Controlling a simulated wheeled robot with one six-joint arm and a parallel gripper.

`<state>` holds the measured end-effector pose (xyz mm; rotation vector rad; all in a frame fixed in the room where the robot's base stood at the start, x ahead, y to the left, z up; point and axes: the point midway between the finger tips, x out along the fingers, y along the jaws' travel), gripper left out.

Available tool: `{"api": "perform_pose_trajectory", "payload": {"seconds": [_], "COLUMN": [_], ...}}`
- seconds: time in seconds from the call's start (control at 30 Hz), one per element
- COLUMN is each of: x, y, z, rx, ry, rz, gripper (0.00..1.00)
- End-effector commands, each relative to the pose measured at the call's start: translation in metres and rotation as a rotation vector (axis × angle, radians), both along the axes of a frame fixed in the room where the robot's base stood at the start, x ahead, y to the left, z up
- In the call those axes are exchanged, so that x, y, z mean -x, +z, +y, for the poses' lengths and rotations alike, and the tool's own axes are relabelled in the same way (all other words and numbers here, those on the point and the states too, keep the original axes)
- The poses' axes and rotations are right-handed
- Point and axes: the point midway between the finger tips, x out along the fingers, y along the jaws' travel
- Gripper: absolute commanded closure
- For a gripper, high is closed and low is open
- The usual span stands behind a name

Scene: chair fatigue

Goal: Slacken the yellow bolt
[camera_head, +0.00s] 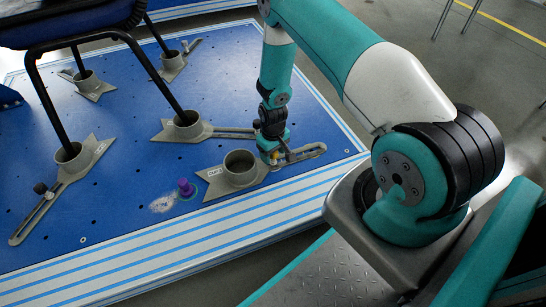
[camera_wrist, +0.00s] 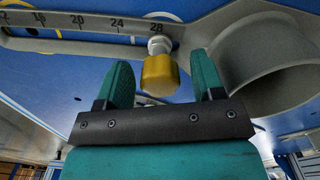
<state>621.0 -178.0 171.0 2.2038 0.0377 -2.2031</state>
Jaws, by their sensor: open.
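The yellow bolt (camera_wrist: 160,75) shows in the wrist view, its yellow head on a pale metal shank at the end of a slotted bracket (camera_wrist: 85,24) marked with numbers up to 28. In the head view the yellow bolt (camera_head: 275,156) is a small spot partly hidden by my arm. My gripper (camera_wrist: 164,82) is open, with one teal finger on each side of the bolt head. I see gaps between the fingers and the head. In the head view my gripper (camera_head: 273,146) points down over the slotted bracket.
An empty grey cup (camera_head: 240,168) stands beside the bolt on the same bracket. A purple knob (camera_head: 186,188) sits on the blue platform (camera_head: 120,200) to the left. A chair (camera_head: 75,25) stands with its legs in similar cups. The striped platform edge (camera_head: 170,240) is in front.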

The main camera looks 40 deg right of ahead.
Motion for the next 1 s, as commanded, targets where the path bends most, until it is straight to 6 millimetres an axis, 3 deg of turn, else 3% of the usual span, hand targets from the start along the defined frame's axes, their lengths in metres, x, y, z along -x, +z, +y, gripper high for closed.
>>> {"api": "perform_pose_trajectory", "payload": {"seconds": [0.23,0.57,0.8,1.0], "x": [-0.0001,-0.0001,0.0001,-0.0002], "y": [0.0014,0.0005,0.0013,0.0001], "z": [0.0001,0.0001,0.0002,0.0001], "rx": [0.0,0.0,0.0,0.0], "ry": [-0.282,-0.333,-0.608,-0.669], "rz": [0.0,0.0,0.001,0.0], "gripper": [0.38,0.38,0.38,0.38]}}
